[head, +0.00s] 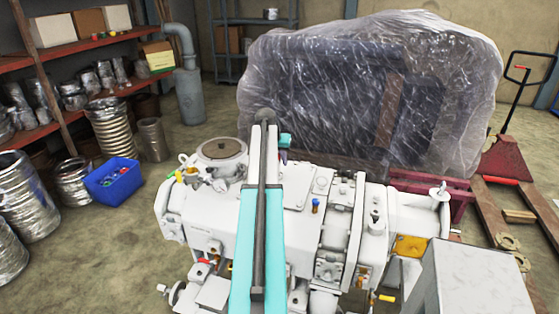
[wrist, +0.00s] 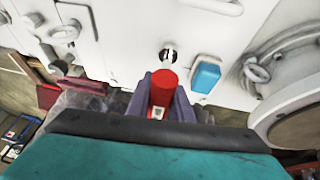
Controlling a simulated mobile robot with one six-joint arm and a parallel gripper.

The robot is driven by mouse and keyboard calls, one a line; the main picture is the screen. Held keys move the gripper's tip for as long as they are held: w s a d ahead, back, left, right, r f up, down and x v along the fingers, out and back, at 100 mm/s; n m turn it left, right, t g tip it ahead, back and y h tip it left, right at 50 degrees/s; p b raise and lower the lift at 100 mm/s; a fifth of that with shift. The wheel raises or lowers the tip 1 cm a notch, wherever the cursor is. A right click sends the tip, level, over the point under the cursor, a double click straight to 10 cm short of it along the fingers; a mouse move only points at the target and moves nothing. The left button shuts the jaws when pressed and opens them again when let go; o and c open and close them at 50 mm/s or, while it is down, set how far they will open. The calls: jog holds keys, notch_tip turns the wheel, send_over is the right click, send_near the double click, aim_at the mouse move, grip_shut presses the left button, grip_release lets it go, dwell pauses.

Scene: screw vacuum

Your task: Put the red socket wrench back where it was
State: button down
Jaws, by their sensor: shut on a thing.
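The red socket wrench (wrist: 162,88) is between the fingers of my gripper (wrist: 163,96) in the wrist view. The fingers are shut on it, and its round red end faces the camera. Just beyond it, a dark bolt or stud (wrist: 168,55) stands out from the white machine surface (wrist: 130,35). I cannot tell whether the wrench touches it. In the head view my arm covers the middle of the white machine (head: 215,220), and the wrench cannot be made out there.
A blue block (wrist: 205,75) sits on the machine right of the wrench. A round fitting (wrist: 295,110) is at the right edge. In the head view, a blue bin (head: 112,182) with small coloured items stands on the floor. A plastic-wrapped load (head: 400,90) stands behind the machine.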

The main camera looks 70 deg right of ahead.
jog(key=shift+f, duration=0.2)
jog(key=c, duration=1.6)
grip_release()
jog(key=shift+r, duration=0.2)
jog(key=shift+b+v, duration=1.35)
jog(key=shift+v, duration=4.55)
